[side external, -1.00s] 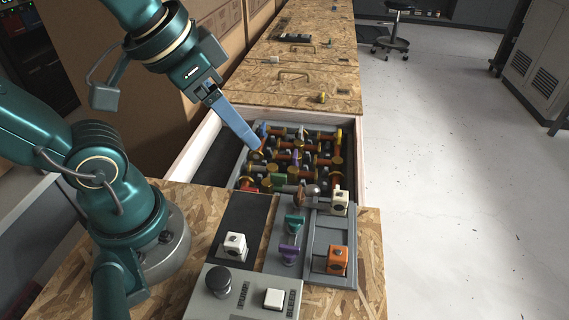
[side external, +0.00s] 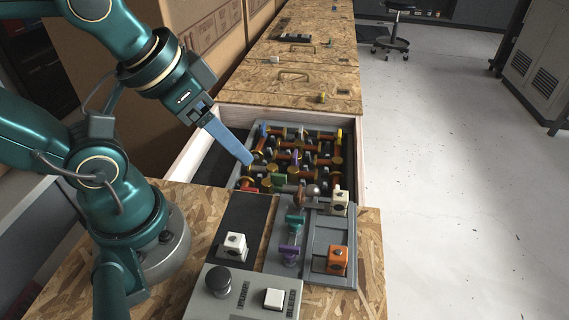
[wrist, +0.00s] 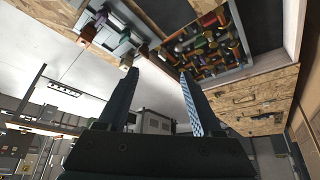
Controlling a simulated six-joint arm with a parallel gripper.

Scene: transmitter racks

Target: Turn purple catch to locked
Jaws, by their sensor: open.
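The purple catch (side external: 289,253) sits on the grey panel (side external: 316,207) at the front of the bench in the side view, nearer the camera than a similar teal catch (side external: 295,223). My gripper (side external: 250,161) is over the left side of the drawer, behind and left of the purple catch and well apart from it. In the wrist view my gripper (wrist: 160,75) has its two fingers spread with nothing between them.
An open drawer (side external: 188,150) holds a rack of orange and gold parts (side external: 318,161). An orange block (side external: 338,260), a cream block (side external: 340,202) and a white block (side external: 235,246) stand around the catches. A control box (side external: 252,296) with a black knob is in front.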

